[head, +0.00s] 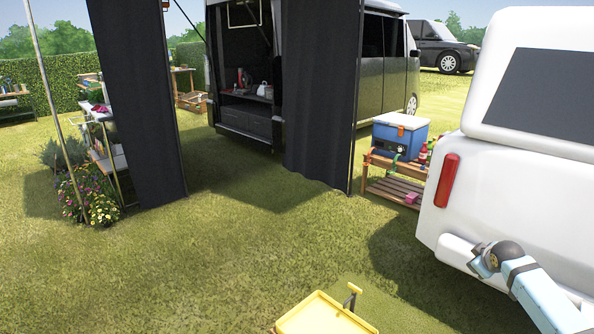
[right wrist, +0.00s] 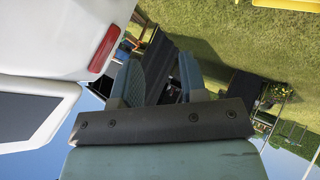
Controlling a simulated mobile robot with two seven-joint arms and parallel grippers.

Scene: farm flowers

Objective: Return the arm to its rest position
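My right arm (head: 530,285) comes in at the lower right of the head view, in front of the white vehicle's rear. Its fingers cannot be made out there. In the right wrist view, my right gripper (right wrist: 162,80) shows two grey-blue fingers standing apart. Nothing is held between them; only distant dark shapes and grass show in the gap. My left arm and gripper are not in view.
A white vehicle (head: 545,165) with a red tail light stands close on the right. A yellow tray (head: 322,318) is at the bottom. A wooden rack (head: 395,187) holds a blue cooler (head: 398,138). Dark curtains (head: 325,90) hang by a van. Central grass is clear.

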